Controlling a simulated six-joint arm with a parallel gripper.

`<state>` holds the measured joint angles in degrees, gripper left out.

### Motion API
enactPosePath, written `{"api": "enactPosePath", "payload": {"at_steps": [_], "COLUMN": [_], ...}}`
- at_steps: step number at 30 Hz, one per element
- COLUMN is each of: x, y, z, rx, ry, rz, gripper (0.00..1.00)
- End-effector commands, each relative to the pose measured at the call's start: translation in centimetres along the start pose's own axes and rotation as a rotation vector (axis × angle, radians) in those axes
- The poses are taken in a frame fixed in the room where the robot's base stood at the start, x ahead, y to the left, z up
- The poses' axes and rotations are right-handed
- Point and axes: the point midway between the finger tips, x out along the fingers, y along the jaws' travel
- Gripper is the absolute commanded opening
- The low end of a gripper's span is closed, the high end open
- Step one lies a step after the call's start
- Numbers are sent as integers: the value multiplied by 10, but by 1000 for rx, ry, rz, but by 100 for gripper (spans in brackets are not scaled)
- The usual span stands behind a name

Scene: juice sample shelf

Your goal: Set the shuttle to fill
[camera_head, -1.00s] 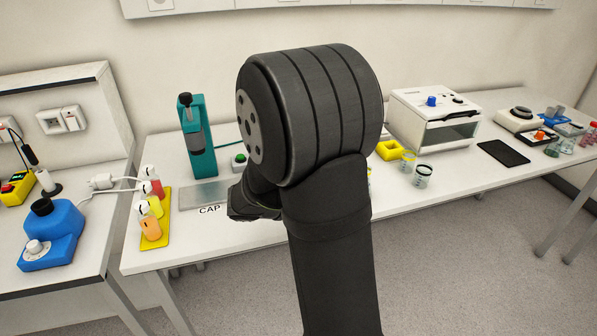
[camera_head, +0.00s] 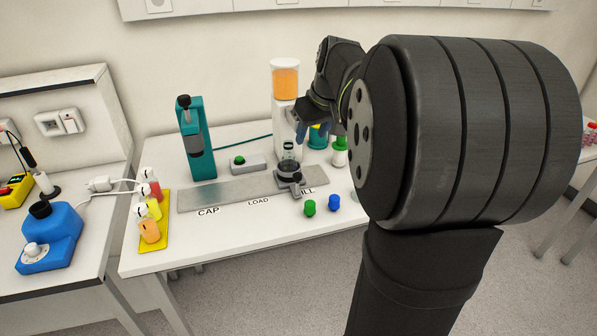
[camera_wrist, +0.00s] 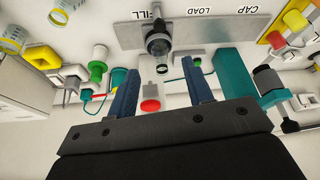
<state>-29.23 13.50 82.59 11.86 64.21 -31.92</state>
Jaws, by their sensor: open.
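The shuttle (camera_head: 289,178) is a dark round holder with a short handle, on a grey metal rail (camera_head: 228,192) marked CAP, LOAD and FILL. It stands at the FILL end, its handle covering the start of that label.
A teal capping press (camera_head: 196,140) stands behind the rail's left end. A grey button box (camera_head: 246,163) is beside it. Green (camera_head: 309,208) and blue (camera_head: 334,202) caps lie in front of the rail. A yellow tray (camera_head: 155,232) of juice bottles is left. My arm hides the right side.

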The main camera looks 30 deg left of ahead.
Motion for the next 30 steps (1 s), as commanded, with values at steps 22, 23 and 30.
{"api": "enactPosePath", "payload": {"at_steps": [22,23,30], "x": [144,148,170], "y": [0,-1,-1], "z": [2,2,1], "rx": [-1,-1,-1], "ry": [-7,-7,-4], "rz": [-2,-2,-1], "gripper": [47,47,47]}}
